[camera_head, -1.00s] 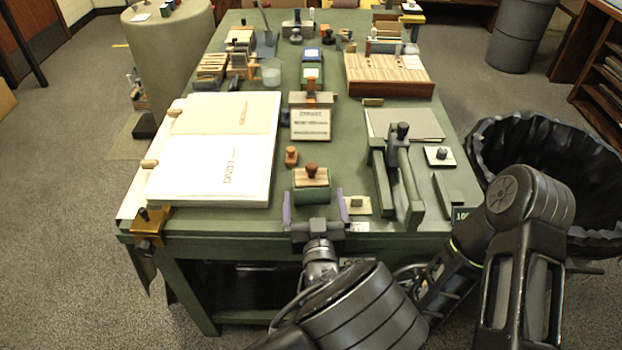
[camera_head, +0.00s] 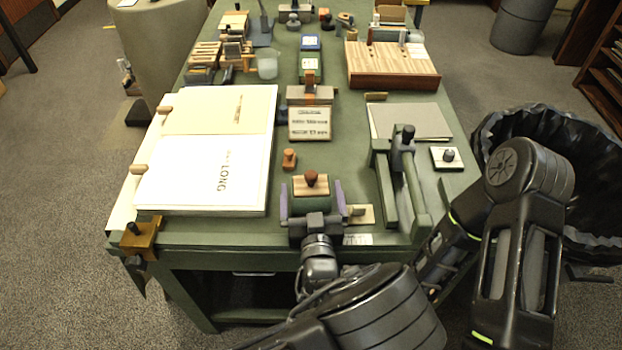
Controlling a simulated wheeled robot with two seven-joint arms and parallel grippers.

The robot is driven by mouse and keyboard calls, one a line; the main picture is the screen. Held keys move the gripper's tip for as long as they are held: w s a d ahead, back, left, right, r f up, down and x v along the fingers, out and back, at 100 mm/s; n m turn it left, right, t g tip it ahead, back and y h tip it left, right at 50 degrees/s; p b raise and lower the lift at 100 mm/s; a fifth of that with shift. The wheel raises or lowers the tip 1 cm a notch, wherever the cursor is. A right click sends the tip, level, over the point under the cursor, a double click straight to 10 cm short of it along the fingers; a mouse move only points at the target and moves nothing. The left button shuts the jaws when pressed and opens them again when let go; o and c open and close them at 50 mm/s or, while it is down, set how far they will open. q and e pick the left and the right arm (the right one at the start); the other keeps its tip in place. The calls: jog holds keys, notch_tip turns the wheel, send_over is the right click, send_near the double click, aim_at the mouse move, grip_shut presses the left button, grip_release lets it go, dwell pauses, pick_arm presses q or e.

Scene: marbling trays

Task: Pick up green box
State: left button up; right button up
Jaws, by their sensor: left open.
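A green box (camera_head: 309,203) with a wooden top and a round brown knob stands near the front edge of the green table (camera_head: 350,140). My left gripper (camera_head: 311,188) is open, with one purple finger on each side of this box. I cannot tell whether the fingers touch it. A smaller box with a green label (camera_head: 310,70) lies farther back, by a blue-labelled one (camera_head: 311,43). My right arm shows at the right, but its gripper is not in view.
An open book (camera_head: 205,150) lies left of the box. A green press-like frame (camera_head: 403,185) stands to its right. A black-lined bin (camera_head: 590,150) stands beyond the table's right edge.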

aim_at(311, 189)
pick_arm(q)
jog(key=shift+s+r, duration=0.1)
jog(key=shift+c, duration=0.2)
dwell(0.4)
jog(key=c, duration=1.4)
jog(key=shift+r, duration=0.1)
jog(key=shift+c, duration=0.2)
notch_tip(311, 189, up, 10)
jog(key=shift+f, duration=0.1)
jog(key=shift+f, duration=0.1)
notch_tip(311, 189, down, 8)
jog(key=b, duration=0.6)
jog(key=shift+b, duration=0.4)
